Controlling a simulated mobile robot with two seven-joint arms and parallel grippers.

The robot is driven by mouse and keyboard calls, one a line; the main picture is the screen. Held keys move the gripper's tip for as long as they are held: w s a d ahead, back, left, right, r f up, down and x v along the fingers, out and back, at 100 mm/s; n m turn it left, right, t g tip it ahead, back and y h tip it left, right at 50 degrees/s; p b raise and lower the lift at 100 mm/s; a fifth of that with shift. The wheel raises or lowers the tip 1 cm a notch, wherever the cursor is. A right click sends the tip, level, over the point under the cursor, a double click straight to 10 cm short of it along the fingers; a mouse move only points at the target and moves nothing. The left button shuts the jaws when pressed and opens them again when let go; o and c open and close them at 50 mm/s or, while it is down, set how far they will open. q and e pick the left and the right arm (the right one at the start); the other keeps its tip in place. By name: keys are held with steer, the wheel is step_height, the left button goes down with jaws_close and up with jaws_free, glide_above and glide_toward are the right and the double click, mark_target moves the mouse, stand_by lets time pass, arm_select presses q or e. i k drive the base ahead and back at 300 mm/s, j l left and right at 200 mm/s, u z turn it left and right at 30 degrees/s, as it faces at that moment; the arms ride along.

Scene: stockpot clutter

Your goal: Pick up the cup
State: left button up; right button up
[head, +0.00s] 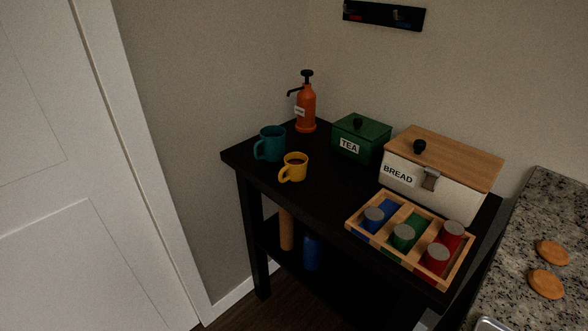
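Two cups stand upright on the black table (330,205). The teal cup (272,141) is near the table's back left, with its handle to the left. The yellow cup (297,165) is smaller and stands just right and in front of it, its handle toward the lower left. The two are close together with a small gap. Its inside looks dark. Neither of my grippers shows in the head view.
An orange pump bottle (306,110) stands behind the cups. A green TEA box (372,127), a BREAD box (460,192) and a wooden tray (349,221) with coloured cylinders fill the right side. A granite counter (545,225) lies at right. The table's front left is clear.

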mark_target(296, 163)
steer(key=k+j+z, duration=0.25)
steer(key=j+z, duration=0.35)
steer(key=i+j+z, duration=0.1)
steer(key=z, duration=0.3)
steer(key=j+z, duration=0.35)
